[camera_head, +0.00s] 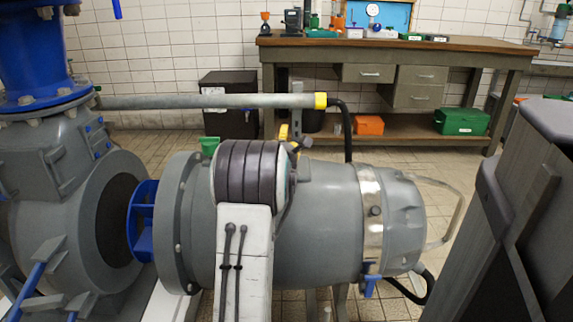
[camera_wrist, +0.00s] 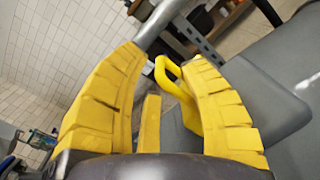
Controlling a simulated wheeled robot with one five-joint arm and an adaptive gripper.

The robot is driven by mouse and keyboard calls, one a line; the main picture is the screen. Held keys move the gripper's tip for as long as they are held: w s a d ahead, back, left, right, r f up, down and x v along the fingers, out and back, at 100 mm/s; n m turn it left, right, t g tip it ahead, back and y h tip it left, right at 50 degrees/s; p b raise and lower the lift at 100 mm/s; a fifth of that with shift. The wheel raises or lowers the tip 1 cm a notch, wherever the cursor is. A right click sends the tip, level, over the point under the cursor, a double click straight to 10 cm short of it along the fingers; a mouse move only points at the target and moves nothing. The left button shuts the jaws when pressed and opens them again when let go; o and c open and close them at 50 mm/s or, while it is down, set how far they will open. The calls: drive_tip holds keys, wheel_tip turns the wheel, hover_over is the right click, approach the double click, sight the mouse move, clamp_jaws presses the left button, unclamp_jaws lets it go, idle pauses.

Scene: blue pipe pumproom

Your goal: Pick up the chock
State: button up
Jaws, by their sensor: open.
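My gripper (camera_wrist: 164,62) is open in the wrist view, its two ridged yellow fingers spread apart. A smooth yellow piece with a loop-shaped handle, which looks like the chock (camera_wrist: 188,107), is between the fingers, closer to the right one. I cannot tell whether they touch. A short yellow bar stands left of it; I cannot tell whether it is part of the same piece. In the head view my arm hides most of the gripper, and only small yellow bits show behind it above the grey motor (camera_head: 331,210).
The motor lies beside a grey pump with blue flanges (camera_head: 45,98). A grey pipe (camera_head: 210,101) with a yellow end runs above it. A small green object (camera_head: 209,146) shows left of my arm. A workbench (camera_head: 400,48) with tools and boxes stands at the back wall.

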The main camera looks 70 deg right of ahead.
drive_tip(key=shift+b+x, duration=1.25)
drive_tip(key=shift+x, duration=0.1)
clamp_jaws()
drive_tip(key=shift+r, duration=0.1)
